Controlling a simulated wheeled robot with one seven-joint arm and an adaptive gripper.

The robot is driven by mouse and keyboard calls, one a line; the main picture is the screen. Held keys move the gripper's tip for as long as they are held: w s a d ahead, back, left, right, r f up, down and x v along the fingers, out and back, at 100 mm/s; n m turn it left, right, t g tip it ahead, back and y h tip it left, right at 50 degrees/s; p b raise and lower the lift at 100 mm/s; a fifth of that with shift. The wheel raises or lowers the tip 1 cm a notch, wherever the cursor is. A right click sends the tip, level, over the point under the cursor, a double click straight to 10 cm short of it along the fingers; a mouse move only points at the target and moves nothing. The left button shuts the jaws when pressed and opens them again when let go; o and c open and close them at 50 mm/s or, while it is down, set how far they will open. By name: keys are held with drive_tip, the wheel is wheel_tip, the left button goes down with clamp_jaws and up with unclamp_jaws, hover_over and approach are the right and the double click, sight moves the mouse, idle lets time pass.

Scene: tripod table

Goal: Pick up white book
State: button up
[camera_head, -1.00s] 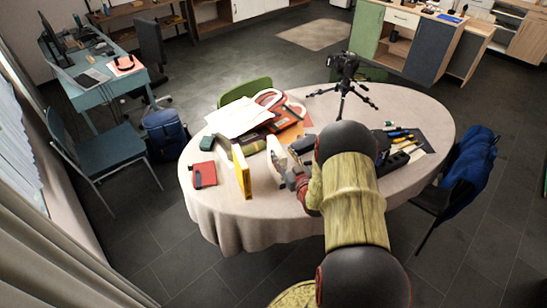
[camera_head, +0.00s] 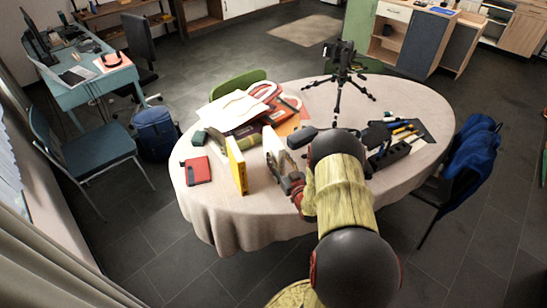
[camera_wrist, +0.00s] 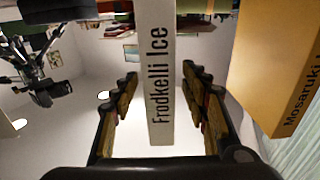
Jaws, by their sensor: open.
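The white book (camera_head: 273,148) stands upright on the round table, partly hidden by my gripper in the head view. In the wrist view its white spine (camera_wrist: 160,80), lettered "Frodkelli Ice", lies between my two fingers. My gripper (camera_wrist: 157,100) is open, with one finger on each side of the spine and visible gaps between. In the head view my gripper (camera_head: 285,175) is low over the table at the book's near right side.
A yellow book (camera_head: 237,165) stands just left of the white book and shows in the wrist view (camera_wrist: 280,70). A red notebook (camera_head: 196,171) lies farther left. Books and papers (camera_head: 240,110) are piled behind. A camera tripod (camera_head: 338,80) stands at the back.

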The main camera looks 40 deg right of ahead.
drive_tip(key=b+x, duration=0.1)
drive_tip(key=x, duration=0.3)
drive_tip(key=shift+w+d, duration=0.15)
drive_tip(key=shift+w, duration=0.2)
drive_tip(key=shift+c, duration=0.4)
clamp_jaws()
drive_tip(key=shift+r, duration=0.15)
